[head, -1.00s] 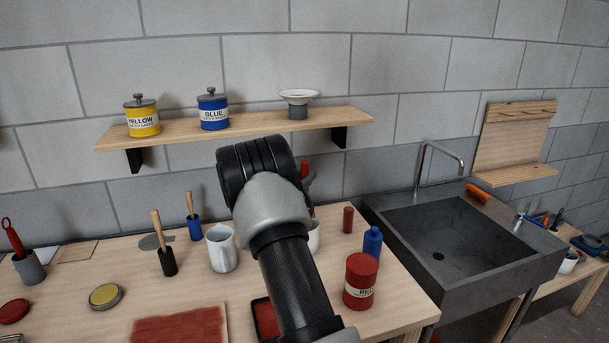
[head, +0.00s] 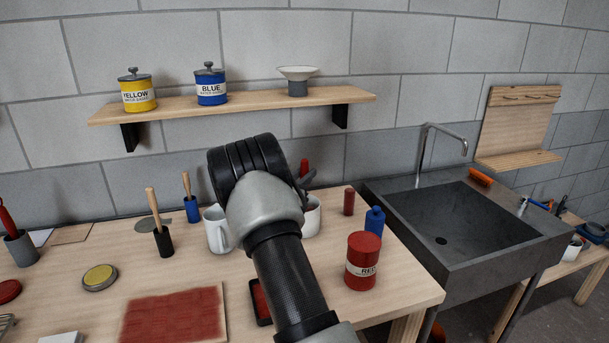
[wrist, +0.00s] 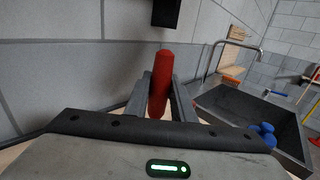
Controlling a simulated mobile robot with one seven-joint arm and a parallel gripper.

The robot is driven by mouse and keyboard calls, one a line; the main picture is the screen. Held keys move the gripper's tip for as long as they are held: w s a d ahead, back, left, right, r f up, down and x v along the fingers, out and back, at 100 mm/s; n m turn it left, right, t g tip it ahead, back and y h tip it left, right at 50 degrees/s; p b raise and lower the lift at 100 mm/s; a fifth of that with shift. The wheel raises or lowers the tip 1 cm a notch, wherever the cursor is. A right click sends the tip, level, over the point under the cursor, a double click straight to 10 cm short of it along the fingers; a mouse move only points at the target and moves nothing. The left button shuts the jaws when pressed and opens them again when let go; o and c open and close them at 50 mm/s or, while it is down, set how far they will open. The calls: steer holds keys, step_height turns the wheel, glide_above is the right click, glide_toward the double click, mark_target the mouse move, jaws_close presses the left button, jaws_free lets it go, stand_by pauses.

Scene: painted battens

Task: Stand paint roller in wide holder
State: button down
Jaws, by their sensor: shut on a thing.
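My gripper (head: 309,182) is shut on the red handle of the paint roller (head: 304,167), at the back of the bench. In the wrist view the red handle (wrist: 160,80) stands roughly upright between the two grey fingers, tilted slightly. A white round holder (head: 313,220) stands on the bench directly below my gripper, partly hidden by my arm. The lower end of the roller is at or just over the holder's mouth. I cannot tell whether it rests on the holder's bottom.
A white mug (head: 215,231) stands close on the left, partly behind my arm. A red cylinder (head: 349,202), a blue bottle (head: 375,221) and a red paint can (head: 363,262) stand on the right. A wooden shelf (head: 250,101) overhangs behind. The sink (head: 470,222) lies right.

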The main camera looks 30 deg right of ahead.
steer(key=c, duration=1.4)
jaws_free()
steer(key=shift+c, duration=0.2)
steer(key=v, duration=1.7)
steer(key=shift+a+b, duration=0.25)
steer(key=shift+b, duration=0.2)
steer(key=shift+s, duration=0.1)
